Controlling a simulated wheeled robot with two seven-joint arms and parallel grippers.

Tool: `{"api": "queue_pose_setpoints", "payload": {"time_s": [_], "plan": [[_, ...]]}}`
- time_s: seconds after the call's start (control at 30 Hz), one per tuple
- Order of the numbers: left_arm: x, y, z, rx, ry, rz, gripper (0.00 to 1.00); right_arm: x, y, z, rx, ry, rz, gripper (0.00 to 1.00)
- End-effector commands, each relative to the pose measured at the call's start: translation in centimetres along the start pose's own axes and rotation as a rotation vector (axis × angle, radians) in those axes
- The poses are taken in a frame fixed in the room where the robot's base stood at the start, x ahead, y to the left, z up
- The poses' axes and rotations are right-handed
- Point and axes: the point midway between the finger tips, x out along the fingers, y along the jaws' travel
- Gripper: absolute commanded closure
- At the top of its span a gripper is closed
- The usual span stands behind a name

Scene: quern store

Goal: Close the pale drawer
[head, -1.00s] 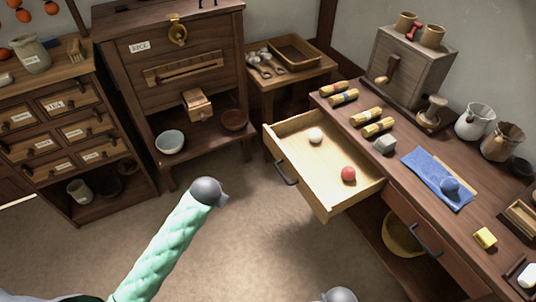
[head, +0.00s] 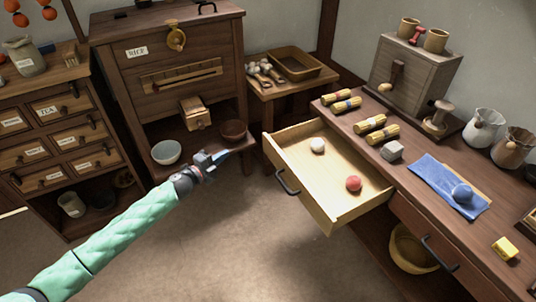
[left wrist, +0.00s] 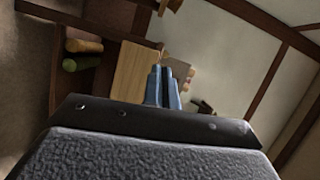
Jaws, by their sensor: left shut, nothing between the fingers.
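The pale drawer (head: 335,205) stands pulled out of the dark wooden bench on the right in the head view. It has a dark handle (head: 287,182) on its front. A white ball (head: 317,145) and a red ball (head: 353,183) lie inside it. My left gripper (head: 222,157) is shut and empty, apart from the drawer, to the left of its front. In the left wrist view the shut fingers (left wrist: 164,88) point toward a pale wooden surface that I cannot identify surely. My right gripper does not show.
The floor before the drawer is clear.

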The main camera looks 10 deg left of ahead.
Motion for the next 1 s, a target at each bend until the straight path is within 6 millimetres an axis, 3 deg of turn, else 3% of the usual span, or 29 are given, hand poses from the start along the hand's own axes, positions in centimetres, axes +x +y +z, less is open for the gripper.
{"api": "queue_pose_setpoints", "payload": {"time_s": [0.2,0.47,0.67,1.0], "plan": [[-0.8,0.6,-4.7,0.087,0.272,0.000,1.00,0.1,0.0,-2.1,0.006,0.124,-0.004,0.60],[-1.2,0.5,-7.0,0.103,0.388,-0.008,1.00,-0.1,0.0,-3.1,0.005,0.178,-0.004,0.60],[0.8,0.4,-7.8,0.105,0.387,-0.011,1.00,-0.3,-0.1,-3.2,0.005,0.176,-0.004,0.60],[6.4,0.5,-10.0,0.104,0.386,-0.011,1.00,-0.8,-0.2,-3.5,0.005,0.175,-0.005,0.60]]}}
